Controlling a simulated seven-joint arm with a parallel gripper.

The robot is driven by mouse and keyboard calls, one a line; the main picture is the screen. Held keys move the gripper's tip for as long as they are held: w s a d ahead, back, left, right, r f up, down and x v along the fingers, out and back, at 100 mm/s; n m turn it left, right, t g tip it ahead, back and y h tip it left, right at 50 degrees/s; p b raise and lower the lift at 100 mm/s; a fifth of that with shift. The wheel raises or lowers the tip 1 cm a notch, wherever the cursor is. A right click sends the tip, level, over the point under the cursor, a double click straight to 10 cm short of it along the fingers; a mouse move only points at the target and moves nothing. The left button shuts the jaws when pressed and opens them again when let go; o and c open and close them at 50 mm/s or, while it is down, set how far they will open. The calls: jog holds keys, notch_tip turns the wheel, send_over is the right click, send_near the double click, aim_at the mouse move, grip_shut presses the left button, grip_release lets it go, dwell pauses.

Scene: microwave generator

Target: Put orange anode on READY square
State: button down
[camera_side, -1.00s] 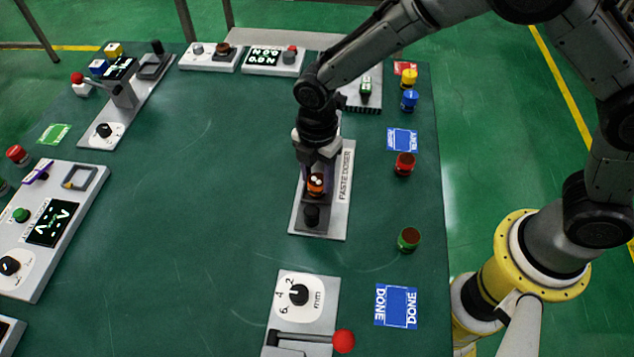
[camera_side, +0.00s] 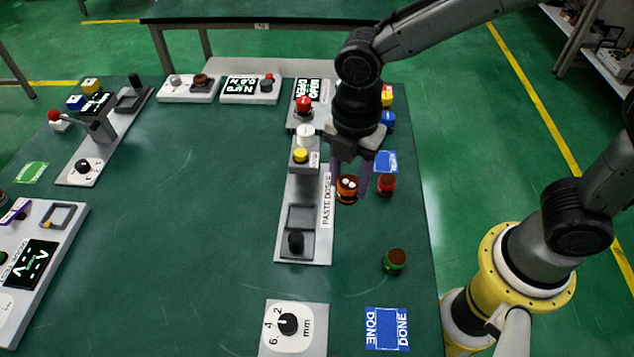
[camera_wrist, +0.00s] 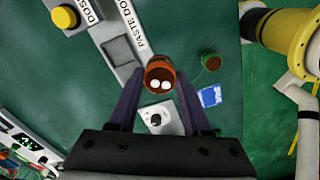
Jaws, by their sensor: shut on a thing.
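My gripper (camera_side: 350,185) is shut on the orange anode (camera_side: 347,189), a small orange cup with white dots inside. It holds the anode up, right of the paste doser, with its fingers on both sides of it. The wrist view also shows the orange anode (camera_wrist: 159,75) between the fingers (camera_wrist: 160,95). The blue READY square (camera_side: 386,161) lies on the table's right side, partly hidden behind my gripper; its lettering is hard to read. In the side view the anode appears left of and nearer the camera than this square.
A red anode (camera_side: 386,185) stands close to the right of the held anode. A green anode (camera_side: 395,261) and the blue DONE square (camera_side: 387,328) are nearer the front. The paste doser (camera_side: 318,245) has an empty slot. The middle of the table is clear.

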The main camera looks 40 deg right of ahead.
jog(key=s+d, duration=0.3)
jog(key=d, duration=0.7)
jog(key=s+d, duration=0.2)
jog(key=d, duration=0.8)
jog(key=w+f, duration=0.2)
jog(key=w, duration=0.2)
jog(key=w+d+f, duration=0.1)
jog(key=w+f, duration=0.2)
jog(key=w, duration=0.1)
jog(key=w+f, duration=0.3)
jog(key=w, duration=0.1)
jog(key=shift+w+d, duration=0.2)
jog(key=shift+w, duration=0.05)
jog(key=shift+w+f, duration=0.5)
jog(key=shift+f, duration=1.7)
jog(key=shift+f, duration=0.1)
